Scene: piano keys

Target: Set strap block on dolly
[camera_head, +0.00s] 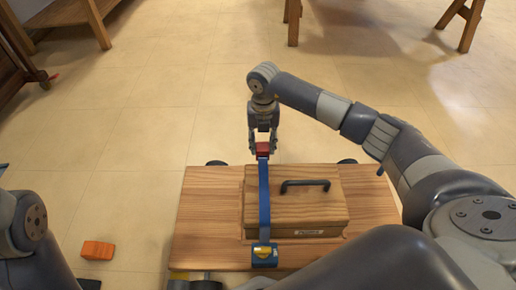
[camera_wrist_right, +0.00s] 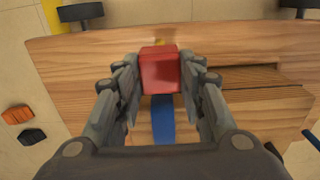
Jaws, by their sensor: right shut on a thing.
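A red block (camera_head: 263,149) is on the end of a blue strap (camera_head: 264,200). My right gripper (camera_head: 263,147) is shut on the red block near the far edge of the wooden dolly (camera_head: 205,215). In the right wrist view the red block (camera_wrist_right: 159,70) sits between the fingertips, over the dolly's planks (camera_wrist_right: 75,62), with the blue strap (camera_wrist_right: 163,118) below it. I cannot tell whether the block touches the dolly. The strap runs across the left part of a wooden box to a blue buckle (camera_head: 264,254). My left gripper is not in view.
The wooden box (camera_head: 315,208) with a black handle (camera_head: 305,184) stands on the dolly. Dark wheels (camera_head: 347,162) show at the dolly's far edge. An orange block (camera_head: 97,250) lies on the floor to the left. Table legs stand at the back; the floor between is clear.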

